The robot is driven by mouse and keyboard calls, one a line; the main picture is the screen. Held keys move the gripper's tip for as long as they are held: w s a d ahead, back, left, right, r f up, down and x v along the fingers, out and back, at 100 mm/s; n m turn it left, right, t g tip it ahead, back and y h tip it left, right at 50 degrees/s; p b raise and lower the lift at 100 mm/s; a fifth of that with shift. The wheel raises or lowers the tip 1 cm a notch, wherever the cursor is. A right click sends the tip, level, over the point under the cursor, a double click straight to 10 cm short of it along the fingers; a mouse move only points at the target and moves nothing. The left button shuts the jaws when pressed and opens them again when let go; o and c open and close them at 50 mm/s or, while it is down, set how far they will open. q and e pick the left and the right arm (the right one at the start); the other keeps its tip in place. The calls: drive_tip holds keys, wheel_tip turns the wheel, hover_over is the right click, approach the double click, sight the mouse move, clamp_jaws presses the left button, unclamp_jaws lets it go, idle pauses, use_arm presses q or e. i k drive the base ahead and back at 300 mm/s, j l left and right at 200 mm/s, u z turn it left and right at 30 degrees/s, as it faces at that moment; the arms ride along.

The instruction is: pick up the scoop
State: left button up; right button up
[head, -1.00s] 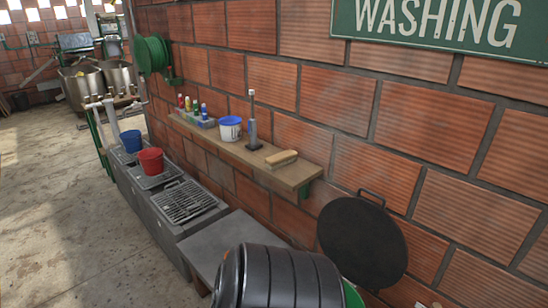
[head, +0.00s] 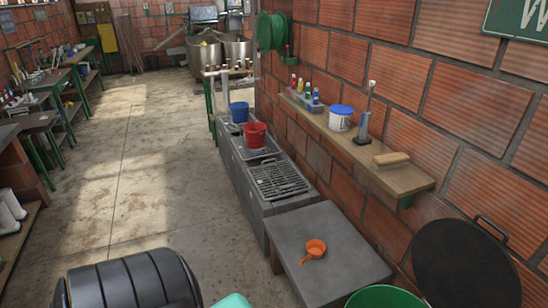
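An orange scoop (head: 315,248) lies on the dark grey low table (head: 338,270) near the bottom of the head view. Its round bowl is toward the upper right and its short handle points to the lower left. Nothing touches it or covers it. Neither of my grippers shows in the head view. A black ribbed part, probably mine, is at the lower left, well apart from the scoop.
A green tub (head: 372,297) stands at the bottom, in front of the table. The sink unit with a metal grate (head: 280,180), red bucket (head: 255,133) and blue bucket (head: 239,112) runs behind it. A wall shelf (head: 400,178) overhangs to the right. Open concrete floor lies left.

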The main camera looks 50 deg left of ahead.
sight(316, 248)
drive_tip(key=u, duration=1.3)
drive_tip(key=i+j+z, duration=0.3)
drive_tip(key=j, duration=0.35)
drive_tip(key=i, duration=0.1)
